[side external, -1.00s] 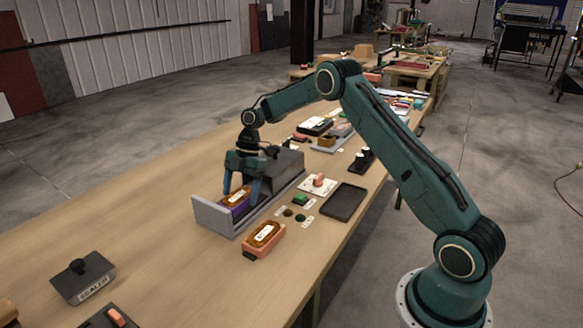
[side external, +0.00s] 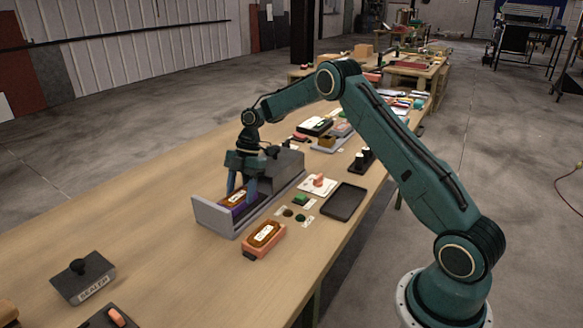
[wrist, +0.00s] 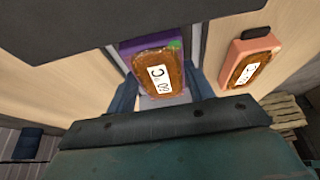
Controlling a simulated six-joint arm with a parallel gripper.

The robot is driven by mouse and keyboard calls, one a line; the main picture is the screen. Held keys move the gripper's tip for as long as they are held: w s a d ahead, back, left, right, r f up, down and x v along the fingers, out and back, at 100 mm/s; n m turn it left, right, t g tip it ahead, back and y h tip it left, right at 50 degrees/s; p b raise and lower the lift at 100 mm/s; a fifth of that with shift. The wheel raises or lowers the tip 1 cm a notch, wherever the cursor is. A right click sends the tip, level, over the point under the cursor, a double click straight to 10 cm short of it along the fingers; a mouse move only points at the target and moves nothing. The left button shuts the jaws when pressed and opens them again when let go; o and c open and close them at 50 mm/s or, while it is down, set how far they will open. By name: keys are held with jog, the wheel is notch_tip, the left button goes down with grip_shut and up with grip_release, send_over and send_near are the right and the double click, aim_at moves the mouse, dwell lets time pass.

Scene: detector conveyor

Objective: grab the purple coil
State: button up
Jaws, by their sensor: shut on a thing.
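The purple coil (side external: 237,200) is a purple block with a brown, glossy top and a white label. It sits at the near end of the grey conveyor channel, just behind the end wall. My gripper (side external: 243,190) points down over it, with its blue fingers closed on its two sides. The wrist view shows the coil (wrist: 157,72) between the fingers, label up, with a green dot at one corner. The lower part of the coil is hidden by the channel wall.
A similar pink coil (side external: 264,236) lies on the table beside the channel (side external: 213,217). A dark tray (side external: 344,201), a white plate with a pink knob (side external: 318,186) and small coloured pieces are to the right. A dark box labelled SEALER (side external: 83,279) stands front left.

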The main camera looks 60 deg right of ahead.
aim_at(241, 194)
jog(key=shift+r, duration=0.15)
notch_tip(241, 194, up, 10)
dwell(0.6)
dwell(0.6)
